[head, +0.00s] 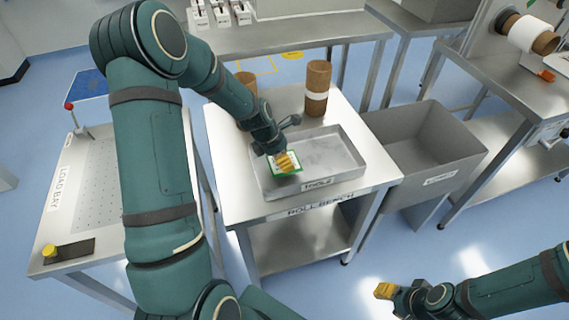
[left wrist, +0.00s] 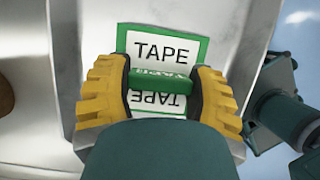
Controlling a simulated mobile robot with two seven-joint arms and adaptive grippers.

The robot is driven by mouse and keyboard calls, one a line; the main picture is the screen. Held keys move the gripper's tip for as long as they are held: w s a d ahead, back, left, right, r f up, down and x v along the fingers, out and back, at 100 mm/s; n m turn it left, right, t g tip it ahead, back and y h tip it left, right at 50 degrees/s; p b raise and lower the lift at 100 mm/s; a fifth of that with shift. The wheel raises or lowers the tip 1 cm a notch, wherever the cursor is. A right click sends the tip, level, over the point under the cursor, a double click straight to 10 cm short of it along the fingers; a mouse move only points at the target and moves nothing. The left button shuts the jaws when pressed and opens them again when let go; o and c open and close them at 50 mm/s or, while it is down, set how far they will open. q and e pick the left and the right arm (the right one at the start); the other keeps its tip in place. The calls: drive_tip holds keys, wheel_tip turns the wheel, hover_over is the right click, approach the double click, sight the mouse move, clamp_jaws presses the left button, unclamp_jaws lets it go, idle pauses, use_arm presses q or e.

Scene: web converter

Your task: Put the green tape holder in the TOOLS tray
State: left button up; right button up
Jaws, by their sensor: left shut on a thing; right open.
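The green tape holder (head: 285,168) has a white label and is at the left part of the metal TOOLS tray (head: 345,165) on the roll bench. In the left wrist view the tape holder (left wrist: 165,45) reads TAPE, and its raised green grip (left wrist: 160,92) is between my yellow fingers. My left gripper (head: 287,161) is shut on it from above. The holder is over the tray floor; I cannot tell whether it touches it. My right gripper (head: 384,290) is open and empty, low at the right, away from the bench.
Two brown rolls stand behind the tray, one at the right (head: 317,88) and one partly hidden by my arm (head: 246,84). A grey bin (head: 425,150) is right of the bench. The load bay table (head: 95,200) is at the left. The tray's right part is empty.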

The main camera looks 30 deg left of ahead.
use_arm(q)
drive_tip(key=shift+f, duration=1.25)
drive_tip(key=shift+f, duration=0.1)
drive_tip(key=o, duration=1.1)
drive_tip(key=shift+r, duration=0.2)
drive_tip(key=p+v, duration=0.2)
drive_tip(key=v, duration=1)
drive_tip(key=shift+w+d, duration=0.1)
drive_tip(key=shift+f, duration=0.1)
